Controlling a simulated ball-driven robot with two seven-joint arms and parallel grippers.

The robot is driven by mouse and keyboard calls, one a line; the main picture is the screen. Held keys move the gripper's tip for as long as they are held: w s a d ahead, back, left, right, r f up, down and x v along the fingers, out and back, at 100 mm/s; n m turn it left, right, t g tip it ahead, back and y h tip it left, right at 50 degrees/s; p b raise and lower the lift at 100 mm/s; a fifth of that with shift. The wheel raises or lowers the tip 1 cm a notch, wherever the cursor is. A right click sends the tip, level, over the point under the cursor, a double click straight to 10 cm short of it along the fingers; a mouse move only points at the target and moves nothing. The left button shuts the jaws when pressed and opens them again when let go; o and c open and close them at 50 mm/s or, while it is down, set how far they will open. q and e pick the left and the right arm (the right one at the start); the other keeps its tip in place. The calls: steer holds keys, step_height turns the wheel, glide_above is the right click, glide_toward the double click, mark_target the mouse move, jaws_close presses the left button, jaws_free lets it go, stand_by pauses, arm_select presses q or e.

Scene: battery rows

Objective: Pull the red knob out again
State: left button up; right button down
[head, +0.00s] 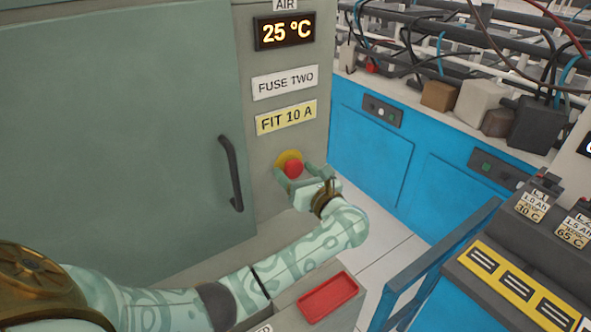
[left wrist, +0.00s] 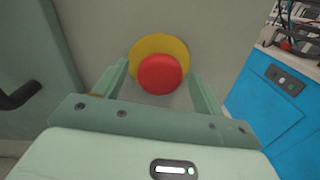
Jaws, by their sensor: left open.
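The red knob (head: 293,168) sits on a yellow round plate (head: 287,157) on the grey cabinet front, below the "FIT 10 A" label. In the left wrist view the knob (left wrist: 161,74) shows in front of its yellow plate (left wrist: 158,50). My left gripper (head: 297,172) is at the knob, open, with one finger on each side of it. In the left wrist view its fingers (left wrist: 160,85) stand apart from the knob, with gaps on both sides. How far the fingertips reach past the knob is hard to tell. My right gripper is not in view.
A cabinet door with a dark handle (head: 231,173) is left of the knob. A red tray (head: 327,297) lies below my left forearm. A blue rail (head: 440,265) and a bench with labelled batteries (head: 533,205) stand at right. Blue cabinets (head: 400,150) stand behind.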

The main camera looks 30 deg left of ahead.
arm_select(q)
steer(key=c, duration=1.4)
steer(key=shift+v, duration=0.95)
steer(key=o, duration=1.4)
steer(key=shift+d, duration=0.15)
steer(key=shift+f, duration=0.1)
